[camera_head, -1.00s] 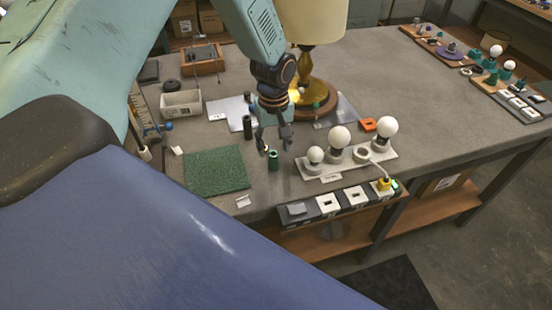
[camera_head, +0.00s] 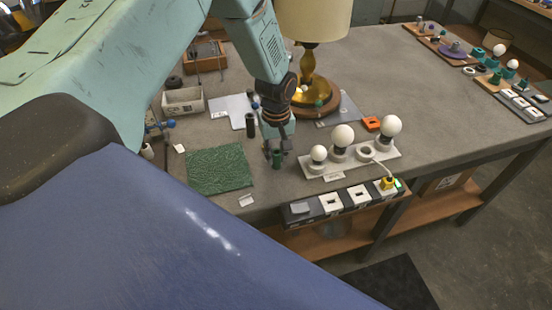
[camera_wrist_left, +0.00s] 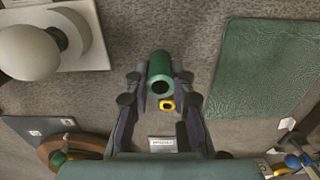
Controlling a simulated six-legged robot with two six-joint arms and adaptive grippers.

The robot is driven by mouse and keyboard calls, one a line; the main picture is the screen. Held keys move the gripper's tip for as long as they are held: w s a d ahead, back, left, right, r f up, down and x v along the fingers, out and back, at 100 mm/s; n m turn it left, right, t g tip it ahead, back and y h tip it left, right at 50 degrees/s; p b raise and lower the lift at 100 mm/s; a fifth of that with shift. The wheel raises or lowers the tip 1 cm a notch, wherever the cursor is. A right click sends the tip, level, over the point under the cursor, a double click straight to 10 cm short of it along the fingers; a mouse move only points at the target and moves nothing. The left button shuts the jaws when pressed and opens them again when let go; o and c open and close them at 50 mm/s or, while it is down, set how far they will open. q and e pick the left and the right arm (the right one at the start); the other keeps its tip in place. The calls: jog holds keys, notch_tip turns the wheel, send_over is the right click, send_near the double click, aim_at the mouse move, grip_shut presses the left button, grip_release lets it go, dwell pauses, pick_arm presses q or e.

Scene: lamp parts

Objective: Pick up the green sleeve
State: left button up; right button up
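The green sleeve (camera_head: 277,159) stands upright on the grey table, just right of the green mat. In the left wrist view the sleeve (camera_wrist_left: 160,68) shows its round dark opening, and a small yellow ring-like part lies beside it. My left gripper (camera_head: 276,148) is lowered over the sleeve from above. In the left wrist view its fingers (camera_wrist_left: 160,88) stand on both sides of the sleeve, spread apart, and do not appear closed on it. Contact is hard to tell. My right gripper is not in view.
The green mat (camera_head: 219,169) lies left of the sleeve. A white board with bulbs (camera_head: 345,160) stands close on the right. A dark cylinder (camera_head: 250,126) and the lamp (camera_head: 318,92) stand behind. A switch strip (camera_head: 343,202) runs along the front edge.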

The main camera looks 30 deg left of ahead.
pick_arm(q)
jog(key=shift+s+d+r, duration=0.1)
jog(key=shift+d+r, duration=0.05)
jog(key=c, duration=0.4)
jog(key=shift+o, duration=0.2)
